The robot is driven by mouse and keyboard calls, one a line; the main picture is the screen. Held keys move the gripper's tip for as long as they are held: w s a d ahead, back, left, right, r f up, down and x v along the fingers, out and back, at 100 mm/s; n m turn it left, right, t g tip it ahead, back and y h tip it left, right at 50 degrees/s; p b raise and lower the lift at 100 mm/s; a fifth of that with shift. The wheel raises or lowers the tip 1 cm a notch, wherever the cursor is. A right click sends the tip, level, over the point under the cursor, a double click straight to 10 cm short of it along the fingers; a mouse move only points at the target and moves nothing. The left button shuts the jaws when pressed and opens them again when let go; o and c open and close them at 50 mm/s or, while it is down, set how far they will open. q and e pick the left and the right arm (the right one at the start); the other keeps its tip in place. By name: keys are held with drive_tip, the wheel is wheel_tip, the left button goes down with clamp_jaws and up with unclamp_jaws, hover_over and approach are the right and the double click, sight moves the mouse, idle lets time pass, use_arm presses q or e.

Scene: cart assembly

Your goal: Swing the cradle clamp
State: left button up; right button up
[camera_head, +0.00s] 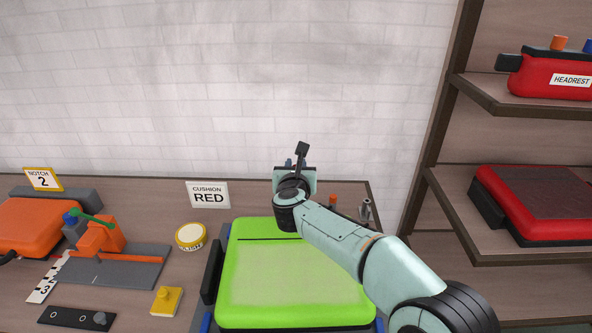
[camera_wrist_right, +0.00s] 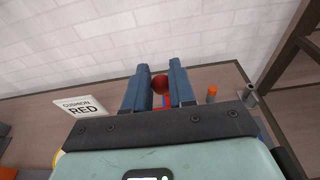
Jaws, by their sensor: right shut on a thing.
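My right gripper (camera_wrist_right: 161,72) is shut on a round red knob (camera_wrist_right: 160,84), which sits between its two blue fingers in the wrist view. A bit of red and blue shows just below the knob; the rest of that part is hidden by the gripper. In the head view my right gripper (camera_head: 294,170) is beyond the far edge of a lime-green pad (camera_head: 270,275) lying in a dark frame with blue corners, and my arm crosses over the pad. I cannot make out the clamp's full shape. My left gripper is not in view.
A "CUSHION RED" sign (camera_head: 208,195) and a yellow-rimmed round tin (camera_head: 190,236) stand left of the pad. A fixture with a green handle (camera_head: 93,216) is further left. An orange-topped peg (camera_wrist_right: 212,93) stands right of my gripper. Shelves (camera_head: 500,245) hold red parts at right.

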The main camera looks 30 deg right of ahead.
drive_tip(key=shift+w+d+r+p, duration=0.4)
drive_tip(key=shift+w+r+p, duration=0.1)
drive_tip(key=shift+w, duration=0.15)
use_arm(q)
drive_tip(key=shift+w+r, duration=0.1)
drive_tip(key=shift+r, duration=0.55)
use_arm(e)
drive_tip(key=shift+f, duration=0.1)
drive_tip(key=o, duration=0.9)
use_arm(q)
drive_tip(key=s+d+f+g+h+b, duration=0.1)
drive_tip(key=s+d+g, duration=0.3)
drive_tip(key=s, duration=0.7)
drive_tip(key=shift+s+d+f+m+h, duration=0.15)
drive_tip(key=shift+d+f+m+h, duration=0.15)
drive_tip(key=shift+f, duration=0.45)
use_arm(e)
drive_tip(key=v, duration=1.3)
drive_tip(key=shift+s+a, duration=0.1)
drive_tip(key=shift+s, duration=0.1)
